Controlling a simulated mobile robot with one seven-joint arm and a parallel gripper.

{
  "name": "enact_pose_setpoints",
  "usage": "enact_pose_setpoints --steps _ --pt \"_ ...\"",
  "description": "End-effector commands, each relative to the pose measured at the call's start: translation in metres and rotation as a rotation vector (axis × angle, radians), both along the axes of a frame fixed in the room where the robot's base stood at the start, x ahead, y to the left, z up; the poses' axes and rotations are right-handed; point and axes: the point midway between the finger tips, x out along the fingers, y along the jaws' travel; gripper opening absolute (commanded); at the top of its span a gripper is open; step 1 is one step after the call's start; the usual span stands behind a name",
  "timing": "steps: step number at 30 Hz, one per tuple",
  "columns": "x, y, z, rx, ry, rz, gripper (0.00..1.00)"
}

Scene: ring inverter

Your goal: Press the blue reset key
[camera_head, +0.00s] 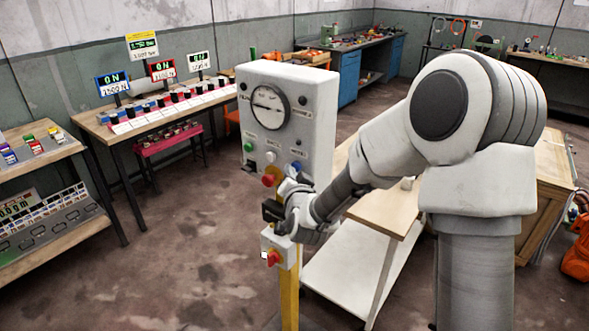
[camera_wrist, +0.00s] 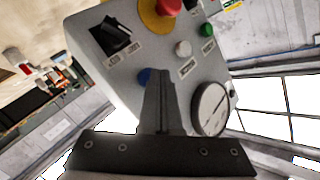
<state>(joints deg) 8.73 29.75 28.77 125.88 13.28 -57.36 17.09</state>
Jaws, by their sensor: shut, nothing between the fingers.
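The blue reset key (camera_head: 296,166) is a small round button on the lower right of the grey control panel (camera_head: 318,125) in the head view. In the wrist view the blue key (camera_wrist: 144,77) shows just left of my fingertips, partly covered by them. My gripper (camera_wrist: 158,76) is shut and empty, with its fingers in front of the panel face close to the key. I cannot tell whether the tips touch it. In the head view my gripper sits just below the key, against the panel's lower part.
The panel also carries a round gauge (camera_head: 269,106), a green button (camera_wrist: 207,30), a white button (camera_wrist: 183,48), a red mushroom knob (camera_wrist: 168,6) and a black rotary switch (camera_wrist: 116,36). A smaller box with a red knob (camera_head: 272,257) is below. A wooden-topped cart (camera_head: 385,215) stands right.

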Motion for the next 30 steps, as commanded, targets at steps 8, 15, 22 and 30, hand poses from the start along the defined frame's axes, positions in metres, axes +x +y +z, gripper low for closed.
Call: enact_pose_setpoints --steps 8,15,22,30 --pt "-0.009 0.007 0.000 0.000 0.000 0.000 0.00" --pt "-0.010 0.007 0.000 0.000 0.001 0.001 0.00" --pt "-0.024 0.019 -0.002 0.000 0.000 0.004 0.00" --pt "-0.044 0.035 -0.002 -0.001 0.000 0.004 0.00"
